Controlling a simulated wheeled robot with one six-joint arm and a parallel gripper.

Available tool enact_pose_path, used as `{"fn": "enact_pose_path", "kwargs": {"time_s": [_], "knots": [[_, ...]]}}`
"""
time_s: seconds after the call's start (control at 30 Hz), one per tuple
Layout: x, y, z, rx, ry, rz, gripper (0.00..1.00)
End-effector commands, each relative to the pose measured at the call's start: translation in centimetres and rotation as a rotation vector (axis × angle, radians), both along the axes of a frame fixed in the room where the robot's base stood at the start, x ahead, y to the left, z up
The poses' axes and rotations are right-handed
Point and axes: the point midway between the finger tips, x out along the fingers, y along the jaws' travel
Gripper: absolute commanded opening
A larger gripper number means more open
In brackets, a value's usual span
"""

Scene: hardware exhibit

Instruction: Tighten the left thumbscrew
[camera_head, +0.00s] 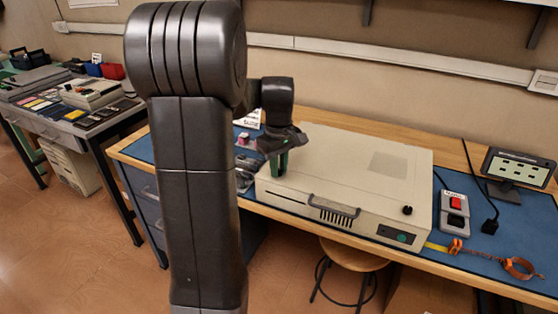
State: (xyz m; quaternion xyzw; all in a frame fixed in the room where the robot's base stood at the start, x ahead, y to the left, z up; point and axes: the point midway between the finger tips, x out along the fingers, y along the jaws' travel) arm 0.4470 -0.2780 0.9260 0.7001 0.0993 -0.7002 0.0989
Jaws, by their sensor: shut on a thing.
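A beige computer case (345,165) lies flat on the blue bench mat. A black thumbscrew (407,210) stands on its top near the front right corner. My gripper (278,172) points down at the case's top near the front left corner. Its green-tipped fingers are shut on the left thumbscrew, which they hide from view. I cannot tell how far in that screw sits. The case front has a dark handle, a vent and a small dark panel with a green round button.
A red-buttoned box (454,212), an orange wrist strap (519,267) and a small monitor (519,167) stand to the right. Small parts (244,172) lie left of the case. A second bench (60,125) with tools is at far left. My arm blocks the middle left.

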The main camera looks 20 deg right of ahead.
Motion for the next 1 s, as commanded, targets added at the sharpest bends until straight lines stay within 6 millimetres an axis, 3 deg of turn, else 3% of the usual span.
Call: {"fn": "enact_pose_path", "kwargs": {"time_s": [1.0], "knots": [[0.06, -0.04, 0.23, -0.001, -0.002, -0.965, 0.0]]}}
